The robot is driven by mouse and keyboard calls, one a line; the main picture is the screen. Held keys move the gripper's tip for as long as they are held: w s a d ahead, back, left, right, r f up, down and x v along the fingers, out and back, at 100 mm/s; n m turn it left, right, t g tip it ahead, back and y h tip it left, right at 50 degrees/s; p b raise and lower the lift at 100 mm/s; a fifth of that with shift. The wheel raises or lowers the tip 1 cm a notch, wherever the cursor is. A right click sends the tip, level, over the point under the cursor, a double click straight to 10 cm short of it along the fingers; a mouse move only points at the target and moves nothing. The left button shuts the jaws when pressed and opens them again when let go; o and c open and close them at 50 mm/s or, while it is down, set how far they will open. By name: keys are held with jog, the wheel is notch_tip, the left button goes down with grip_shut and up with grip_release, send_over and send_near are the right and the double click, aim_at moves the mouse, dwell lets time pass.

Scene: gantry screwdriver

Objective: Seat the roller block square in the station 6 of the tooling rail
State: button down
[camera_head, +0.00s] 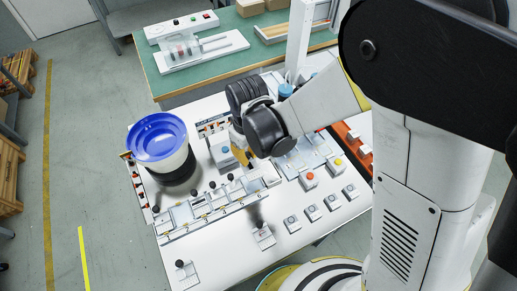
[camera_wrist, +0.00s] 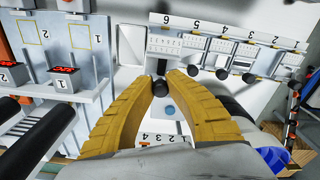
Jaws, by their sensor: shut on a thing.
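The tooling rail (camera_wrist: 230,44) runs across the top of the wrist view, with numbers from 6 at the left to 1 at the right. Station 6 (camera_wrist: 165,43) is just beyond the fingertips and shows no black knob in it. In the head view the rail (camera_head: 215,208) crosses the white table; my gripper (camera_head: 243,158) is behind its right end, and the held thing is hidden.
Black-knobbed units line the rail beside station 6. A blue feeder bowl (camera_head: 158,137) stands left of my arm. Loose blocks (camera_head: 263,238) and several button boxes (camera_head: 310,179) stand on the front of the table. Numbered panels (camera_wrist: 75,38) with red displays lie left in the wrist view.

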aim_at(249, 156)
jog(key=shift+s+a+f+b, duration=0.1)
jog(key=shift+s+f+b, duration=0.1)
jog(key=shift+f+b, duration=0.3)
notch_tip(249, 156, down, 5)
jog(key=b, duration=0.3)
jog(key=shift+f+b, duration=0.15)
jog(key=shift+b, duration=0.2)
jog(key=shift+f+b, duration=0.7)
jog(key=shift+b, duration=0.1)
jog(key=c, duration=1.4)
grip_release()
jog(key=r, duration=1.2)
jog(key=shift+s+d, duration=0.1)
jog(key=shift+d, duration=0.15)
